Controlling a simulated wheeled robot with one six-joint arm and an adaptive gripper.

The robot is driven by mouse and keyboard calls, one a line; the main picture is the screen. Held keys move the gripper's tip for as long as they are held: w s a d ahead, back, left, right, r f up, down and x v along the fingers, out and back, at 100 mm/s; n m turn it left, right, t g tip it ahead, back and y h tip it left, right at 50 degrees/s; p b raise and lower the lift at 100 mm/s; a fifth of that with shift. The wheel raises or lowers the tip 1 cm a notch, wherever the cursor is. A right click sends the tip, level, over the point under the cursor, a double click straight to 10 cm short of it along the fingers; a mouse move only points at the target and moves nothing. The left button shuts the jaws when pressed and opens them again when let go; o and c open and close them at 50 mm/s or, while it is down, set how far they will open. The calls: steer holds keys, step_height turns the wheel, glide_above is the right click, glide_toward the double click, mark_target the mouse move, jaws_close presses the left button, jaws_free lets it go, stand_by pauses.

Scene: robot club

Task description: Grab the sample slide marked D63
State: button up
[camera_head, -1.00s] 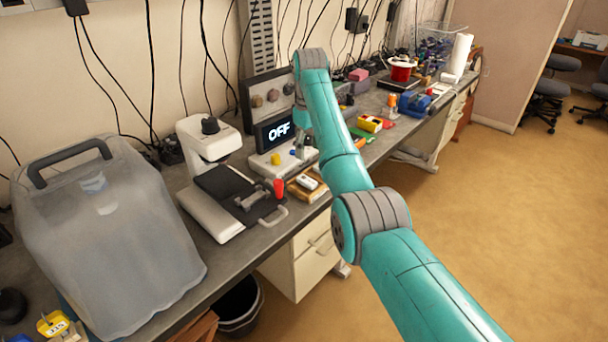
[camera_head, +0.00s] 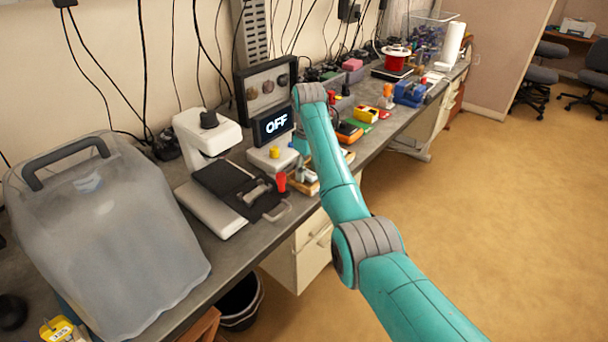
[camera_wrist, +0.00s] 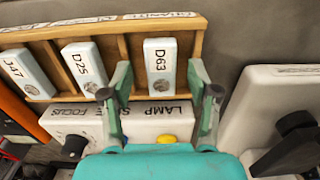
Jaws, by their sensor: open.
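The sample slide D63 (camera_wrist: 160,66), a white tile with black lettering and a round metallic spot, lies in the rightmost compartment of a wooden tray (camera_wrist: 197,42) in the wrist view. My gripper (camera_wrist: 161,88) is open and empty. Its two green fingers point toward the tray, one to the left and one to the right of D63, with a gap on each side. I cannot tell how far above it the tips are. In the head view, my forearm and gripper cover most of the tray.
Slide D25 (camera_wrist: 86,68) and another slide (camera_wrist: 27,73) lie left of D63. A white control box (camera_wrist: 130,122) with a knob and yellow button stands beside the tray. A white microscope (camera_head: 207,135) and a large covered case (camera_head: 105,230) are further left on the bench.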

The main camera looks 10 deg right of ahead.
jaws_close()
stand_by(0.3)
